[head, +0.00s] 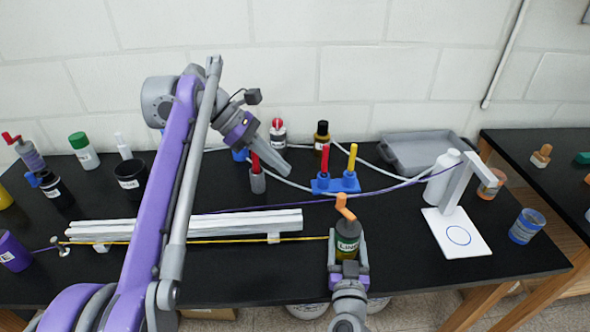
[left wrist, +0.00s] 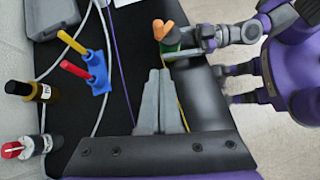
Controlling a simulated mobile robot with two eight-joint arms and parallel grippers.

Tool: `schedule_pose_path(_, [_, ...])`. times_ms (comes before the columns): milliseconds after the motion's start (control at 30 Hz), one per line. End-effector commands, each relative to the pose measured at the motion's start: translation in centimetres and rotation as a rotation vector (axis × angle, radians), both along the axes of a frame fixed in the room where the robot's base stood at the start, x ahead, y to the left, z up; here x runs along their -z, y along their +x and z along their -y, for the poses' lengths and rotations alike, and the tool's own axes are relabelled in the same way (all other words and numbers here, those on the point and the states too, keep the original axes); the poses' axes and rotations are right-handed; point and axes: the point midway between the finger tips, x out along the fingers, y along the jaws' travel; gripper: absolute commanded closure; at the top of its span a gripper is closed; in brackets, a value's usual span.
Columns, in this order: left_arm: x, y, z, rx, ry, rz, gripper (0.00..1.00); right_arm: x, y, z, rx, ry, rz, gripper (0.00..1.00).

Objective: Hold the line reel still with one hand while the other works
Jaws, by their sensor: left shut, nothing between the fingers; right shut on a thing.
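The line reel (head: 347,240) is a dark green cylinder with a "LINE" label and an orange crank (head: 345,207) on top. It stands upright near the table's front edge. My right gripper (head: 348,262) is shut on the reel, with a finger on each side. The reel's crank also shows in the left wrist view (left wrist: 163,30), beside my right gripper (left wrist: 198,40). A yellow line (head: 190,242) runs left from the reel. My left gripper (head: 283,168) is shut and empty, over the table behind and left of the reel; its fingers show in the left wrist view (left wrist: 160,105).
A white extrusion bar (head: 190,226) lies left of the reel. A blue stand (head: 336,184) with red and yellow handles is behind it. A white stand (head: 455,235) and white bottle (head: 441,178) are right. Several bottles and cups crowd the left.

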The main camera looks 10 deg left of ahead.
Motion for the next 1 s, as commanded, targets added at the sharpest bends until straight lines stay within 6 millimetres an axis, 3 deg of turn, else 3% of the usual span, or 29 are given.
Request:
schedule_pose_path(400, [6.0,0.2,6.4,0.002,0.001,-0.001,1.00,0.0,0.0,0.0,0.000,0.000,0.000,0.92])
schedule_pose_path(633, [5.8,0.5,9.3,-0.001,0.002,-0.001,1.00,0.0,0.0,0.0,0.000,0.000,0.000,0.92])
schedule_pose_path(1000, [5.8,0.5,9.9,-0.001,0.003,-0.002,1.00,0.0,0.0,0.0,0.000,0.000,0.000,0.92])
